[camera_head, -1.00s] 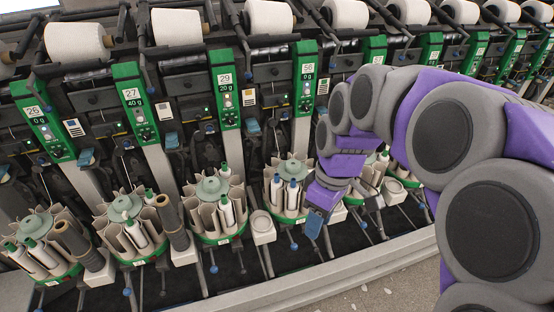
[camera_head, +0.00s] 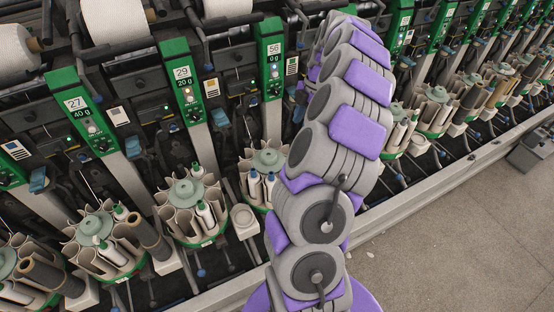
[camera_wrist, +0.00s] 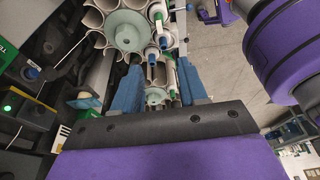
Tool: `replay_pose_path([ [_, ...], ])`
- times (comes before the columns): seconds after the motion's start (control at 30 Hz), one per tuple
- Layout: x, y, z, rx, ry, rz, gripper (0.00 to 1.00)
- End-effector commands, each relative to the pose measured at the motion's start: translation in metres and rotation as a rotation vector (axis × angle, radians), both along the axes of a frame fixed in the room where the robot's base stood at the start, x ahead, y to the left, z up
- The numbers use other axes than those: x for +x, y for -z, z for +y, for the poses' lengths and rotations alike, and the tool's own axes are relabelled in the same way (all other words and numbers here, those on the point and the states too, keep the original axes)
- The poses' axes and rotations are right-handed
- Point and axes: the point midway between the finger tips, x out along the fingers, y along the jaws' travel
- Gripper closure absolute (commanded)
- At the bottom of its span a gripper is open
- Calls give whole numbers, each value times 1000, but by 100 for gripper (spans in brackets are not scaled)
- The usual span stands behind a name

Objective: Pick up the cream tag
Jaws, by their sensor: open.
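Several small pale tags are fixed to the dark machine fronts beside the green panels in the head view. One pale tag (camera_head: 118,116) is right of the panel marked 27, another (camera_head: 212,87) right of the panel marked 29, and another (camera_head: 292,66) right of the panel marked 56. I cannot tell which is the cream tag. My gripper (camera_wrist: 158,82) is open in the wrist view, its two blue fingers apart with no tag seen between them. In the head view my arm hides the gripper.
Round bobbin magazines (camera_head: 190,195) with green rims stand along the machine front. One magazine (camera_wrist: 126,28) also shows beyond the fingers in the wrist view. White yarn cones (camera_head: 115,20) are above.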

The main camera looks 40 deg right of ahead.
Motion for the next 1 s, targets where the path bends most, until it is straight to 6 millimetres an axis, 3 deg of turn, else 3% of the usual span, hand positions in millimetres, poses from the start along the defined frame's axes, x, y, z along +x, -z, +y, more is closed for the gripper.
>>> replay_pose_path([
  [0.5,8,96,25,6,-1,5,57],
  [0.87,11,118,30,2,0,3,57],
  [1.0,13,136,33,2,0,3,57],
])
